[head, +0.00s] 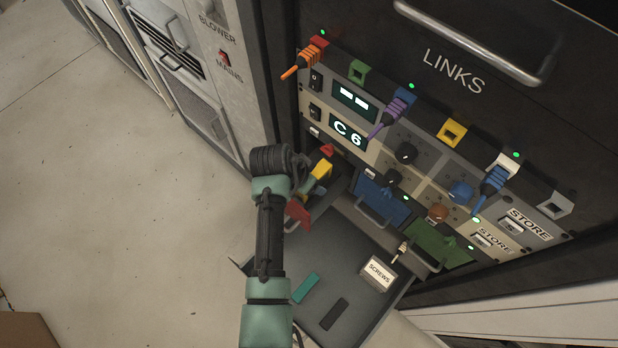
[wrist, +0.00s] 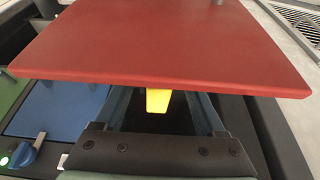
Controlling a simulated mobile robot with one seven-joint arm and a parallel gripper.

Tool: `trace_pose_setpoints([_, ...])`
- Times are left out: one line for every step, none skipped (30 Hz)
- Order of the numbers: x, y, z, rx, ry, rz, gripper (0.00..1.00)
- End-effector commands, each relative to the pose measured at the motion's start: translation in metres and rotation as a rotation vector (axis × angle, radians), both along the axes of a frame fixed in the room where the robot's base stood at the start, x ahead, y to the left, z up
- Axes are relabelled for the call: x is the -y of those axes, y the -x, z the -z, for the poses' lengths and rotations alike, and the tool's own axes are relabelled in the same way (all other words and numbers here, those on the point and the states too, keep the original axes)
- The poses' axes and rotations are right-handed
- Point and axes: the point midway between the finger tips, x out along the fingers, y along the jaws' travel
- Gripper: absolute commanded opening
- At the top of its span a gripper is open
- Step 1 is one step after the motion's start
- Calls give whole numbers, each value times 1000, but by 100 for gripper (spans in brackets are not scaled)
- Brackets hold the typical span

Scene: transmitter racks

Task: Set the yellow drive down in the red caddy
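The red caddy shows in the head view as a red front (head: 298,212), standing out from the rack beside my arm. Its red panel (wrist: 160,45) fills the upper wrist view, close to the camera. The yellow drive (head: 321,169) is at the caddy, just right of my wrist, partly covered. In the wrist view the drive (wrist: 158,101) shows below the red edge, between my two fingers. My gripper (wrist: 160,100) reaches under that edge. Its fingertips are hidden behind the red panel, so I cannot see whether they touch the drive.
Blue (head: 380,200) and green (head: 437,243) fronts sit right of the red one. A grey tray (head: 355,250) below holds a teal piece (head: 305,287), a dark piece (head: 334,313) and a SCREWS box (head: 378,274). Plugs and cables stick out of the panel above. Floor at left is clear.

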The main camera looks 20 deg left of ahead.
Motion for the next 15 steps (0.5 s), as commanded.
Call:
trace_pose_setpoints([0,0,0,-1,0,0,72])
trace_pose_setpoints([0,0,0,-1,0,0,72])
trace_pose_setpoints([0,0,0,-1,0,0,72])
trace_pose_setpoints([0,0,0,-1,1,0,72])
trace_pose_setpoints([0,1,1,-4,1,0,72])
trace_pose_setpoints([0,1,1,-4,1,0,72])
trace_pose_setpoints([0,1,0,-4,1,0,72])
trace_pose_setpoints([0,2,-1,-2,1,-1,72])
trace_pose_setpoints([0,2,-4,-2,1,-1,72])
trace_pose_setpoints([-1,3,-7,-2,1,-1,72])
trace_pose_setpoints([-1,4,-10,-1,1,-1,72])
trace_pose_setpoints([-2,6,-15,0,0,-1,72])
trace_pose_setpoints([-3,8,-20,-1,0,-1,72])
trace_pose_setpoints([-3,10,-25,0,0,-2,72])
trace_pose_setpoints([-5,13,-33,0,-1,-1,72])
